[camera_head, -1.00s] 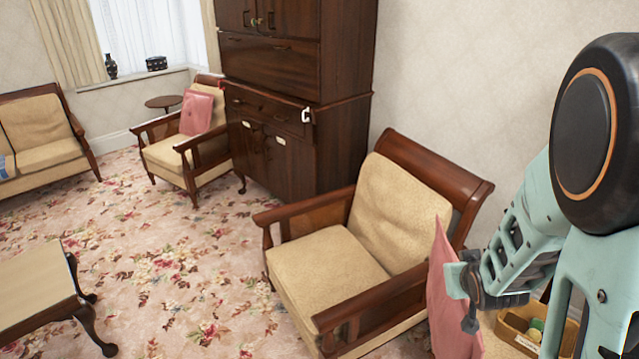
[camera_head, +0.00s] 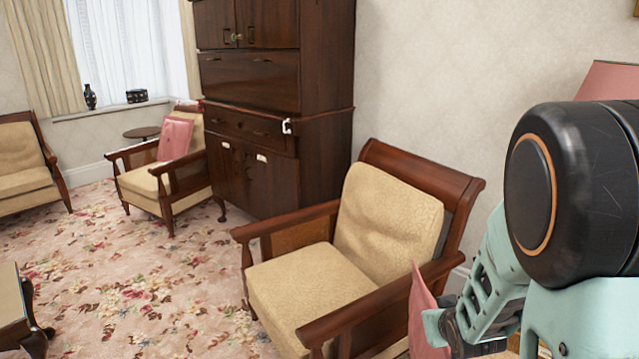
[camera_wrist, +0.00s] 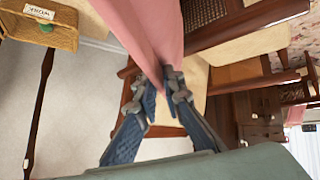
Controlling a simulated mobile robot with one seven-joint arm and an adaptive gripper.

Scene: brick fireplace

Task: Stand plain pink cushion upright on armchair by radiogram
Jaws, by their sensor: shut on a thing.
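A plain pink cushion (camera_head: 424,312) hangs on edge from my gripper (camera_head: 440,328), beside the right arm of the near armchair (camera_head: 290,288). My gripper is shut on the cushion; in the wrist view its fingertips (camera_wrist: 165,88) pinch a narrow part of the pink cloth (camera_wrist: 148,30). The near armchair has a wooden frame with beige seat and back cushions; its seat is bare. The lower part of the held cushion is cut off by the frame. I cannot make out a radiogram.
A tall dark wooden cabinet (camera_head: 272,165) stands behind the near armchair. A far armchair (camera_head: 140,183) holds another pink cushion (camera_head: 175,139). A table (camera_head: 12,305) is at lower left. A wicker basket (camera_wrist: 45,28) shows in the wrist view. Open floral carpet (camera_head: 150,275) lies between.

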